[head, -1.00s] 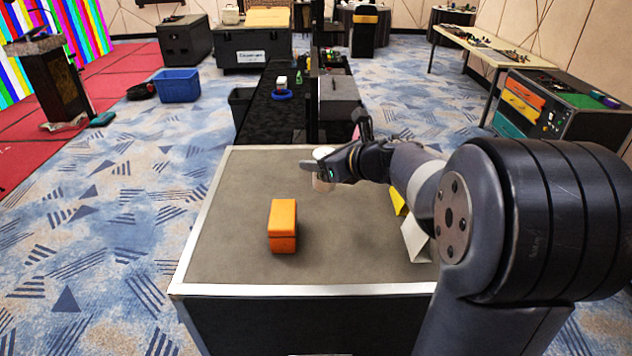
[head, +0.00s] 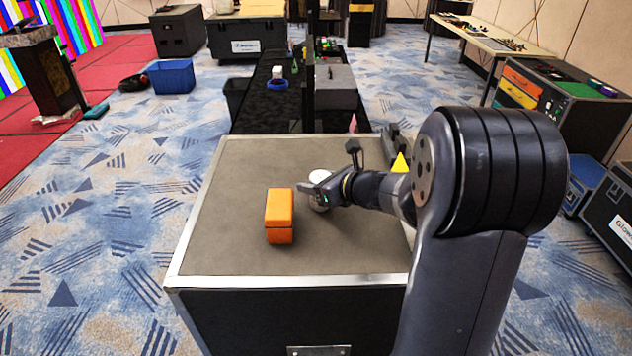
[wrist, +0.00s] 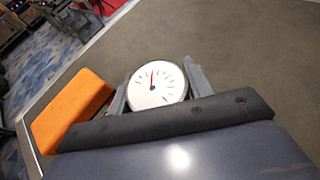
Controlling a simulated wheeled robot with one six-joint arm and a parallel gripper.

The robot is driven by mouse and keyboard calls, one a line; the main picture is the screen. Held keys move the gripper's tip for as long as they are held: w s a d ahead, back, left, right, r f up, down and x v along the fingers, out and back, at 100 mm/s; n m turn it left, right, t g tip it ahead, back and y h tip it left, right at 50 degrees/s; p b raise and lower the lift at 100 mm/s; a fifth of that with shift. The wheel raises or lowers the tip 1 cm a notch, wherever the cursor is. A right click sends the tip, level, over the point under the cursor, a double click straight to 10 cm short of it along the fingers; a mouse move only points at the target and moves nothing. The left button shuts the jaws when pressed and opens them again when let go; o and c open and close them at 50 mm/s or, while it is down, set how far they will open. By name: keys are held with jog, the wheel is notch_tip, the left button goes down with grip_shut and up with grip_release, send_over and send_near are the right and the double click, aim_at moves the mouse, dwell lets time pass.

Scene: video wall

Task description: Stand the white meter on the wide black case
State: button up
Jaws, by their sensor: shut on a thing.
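The white meter (wrist: 157,86) is a round dial with black tick marks and a red needle. It sits between the two fingers of my gripper (wrist: 158,88), which is shut on it, dial facing the wrist camera. In the head view the meter (head: 319,178) is partly hidden behind my gripper (head: 322,193). The meter is over the grey-brown top of the wide black case (head: 230,236), right of and behind an orange box. It is low over that top; I cannot tell whether its bottom touches.
The orange box (head: 279,215) stands close left of the meter on the case; it also shows in the wrist view (wrist: 72,110). A yellow piece (head: 400,163) shows near my arm on the right. The case top left and front of the orange box is clear.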

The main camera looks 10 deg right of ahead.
jog(key=shift+f, duration=0.15)
jog(key=o, duration=1.1)
